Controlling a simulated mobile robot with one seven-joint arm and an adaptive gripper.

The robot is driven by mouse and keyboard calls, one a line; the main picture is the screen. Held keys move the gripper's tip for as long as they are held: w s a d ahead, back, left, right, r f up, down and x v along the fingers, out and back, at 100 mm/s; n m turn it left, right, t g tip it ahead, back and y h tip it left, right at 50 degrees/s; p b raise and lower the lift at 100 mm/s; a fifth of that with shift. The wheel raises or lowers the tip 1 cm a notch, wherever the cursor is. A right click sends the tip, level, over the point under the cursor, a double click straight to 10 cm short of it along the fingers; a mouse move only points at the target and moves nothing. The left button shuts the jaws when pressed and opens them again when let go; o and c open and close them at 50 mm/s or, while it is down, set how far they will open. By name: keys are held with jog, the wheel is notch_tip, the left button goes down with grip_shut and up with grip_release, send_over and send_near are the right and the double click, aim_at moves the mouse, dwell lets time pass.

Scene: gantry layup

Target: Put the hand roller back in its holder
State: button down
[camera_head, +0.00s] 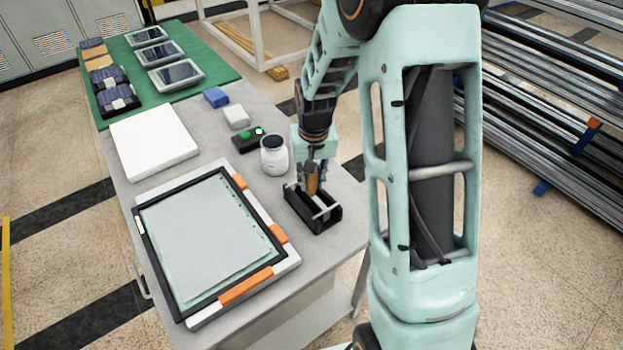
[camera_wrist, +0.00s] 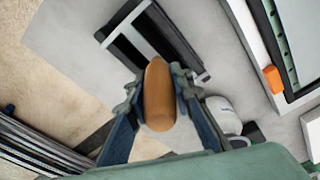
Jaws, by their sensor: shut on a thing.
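The hand roller shows as an orange-brown wooden handle (camera_head: 312,181), also in the wrist view (camera_wrist: 158,98). My gripper (camera_head: 313,176) is shut on this handle, with one finger on each side of it in the wrist view (camera_wrist: 159,95). The holder is a black open tray (camera_head: 328,224) near the table's right edge, directly below my gripper in the head view. It also shows behind the handle in the wrist view (camera_wrist: 123,54). A pale part shows inside the holder below the handle. I cannot tell whether the roller touches the holder.
A white jar (camera_head: 274,158) stands close to the left of my gripper, with a black button box (camera_head: 243,143) beyond it. A framed panel (camera_head: 207,240) with orange clamps lies left of the holder. The table (camera_head: 328,267) is bare in front of the holder.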

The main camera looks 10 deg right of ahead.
jog(key=shift+f, duration=0.15)
jog(key=c, duration=1.6)
grip_release()
jog(key=r, duration=0.4)
jog(key=s+r, duration=0.1)
jog(key=r, duration=0.7)
jog(key=shift+s, duration=0.2)
jog(key=shift+s+f, duration=0.1)
